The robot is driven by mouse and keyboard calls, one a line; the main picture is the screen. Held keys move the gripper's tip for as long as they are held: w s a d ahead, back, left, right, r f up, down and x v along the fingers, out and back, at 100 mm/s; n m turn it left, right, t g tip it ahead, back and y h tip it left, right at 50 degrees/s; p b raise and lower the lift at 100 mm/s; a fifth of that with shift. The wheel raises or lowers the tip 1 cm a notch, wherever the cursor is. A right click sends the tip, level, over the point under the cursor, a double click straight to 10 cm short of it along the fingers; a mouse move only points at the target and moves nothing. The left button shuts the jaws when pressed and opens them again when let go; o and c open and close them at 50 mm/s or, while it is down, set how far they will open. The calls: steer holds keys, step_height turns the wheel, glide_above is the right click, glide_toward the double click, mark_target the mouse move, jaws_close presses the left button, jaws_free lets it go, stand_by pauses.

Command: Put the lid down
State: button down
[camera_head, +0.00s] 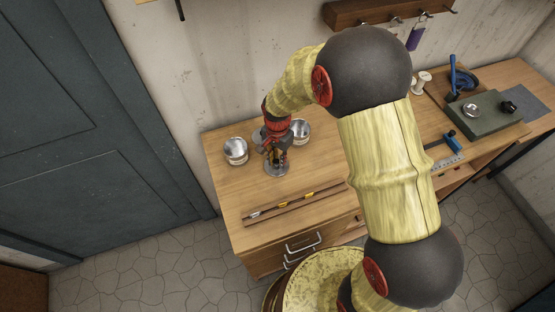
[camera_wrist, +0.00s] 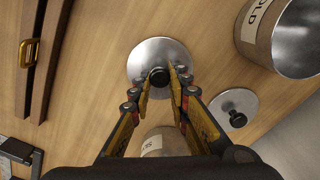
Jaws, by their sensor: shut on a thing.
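My gripper (camera_wrist: 160,82) is shut on the black knob of a round silver lid (camera_wrist: 150,52). In the head view my gripper (camera_head: 276,157) is over the left part of the wooden bench, with the held lid (camera_head: 277,170) flat below it. I cannot tell whether the lid touches the bench top. A second silver lid with a black knob (camera_wrist: 236,100) lies on the bench to the right in the wrist view. An open metal can with a tan label (camera_wrist: 264,35) stands at upper right there. Another labelled can (camera_wrist: 155,142) is partly hidden below my gripper.
In the head view, open cans stand left (camera_head: 236,151) and right (camera_head: 300,132) of my gripper. Thin dark sticks with a yellow piece (camera_head: 295,203) lie along the bench's front. Bare bench top (camera_head: 235,188) shows at the left. A green block (camera_head: 485,116) and tools are far right.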

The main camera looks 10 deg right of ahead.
steer(key=c, duration=1.7)
jaws_free()
steer(key=shift+f, duration=0.15)
steer(key=shift+c, duration=0.2)
steer(key=shift+o, duration=0.3)
step_height(320, 180, up, 12)
steer(key=p, duration=0.1)
steer(key=shift+r+p, duration=0.25)
steer(key=shift+p, duration=0.05)
step_height(320, 180, up, 7)
steer(key=n+t, duration=0.1)
steer(key=n, duration=0.1)
glide_above(278, 160)
steer(key=s+d, duration=0.2)
steer(key=s+d+r+n+t, duration=0.3)
steer(key=s+d+r+n, duration=0.15)
steer(key=s+r, duration=0.65)
steer(key=s+d+r+n+t, duration=0.1)
steer(key=s+d+r+n, duration=0.1)
steer(key=s, duration=0.7)
step_height(278, 160, up, 2)
steer(key=shift+d+r+t, duration=0.1)
steer(key=shift+d+t, duration=0.2)
steer(key=shift+d, duration=0.3)
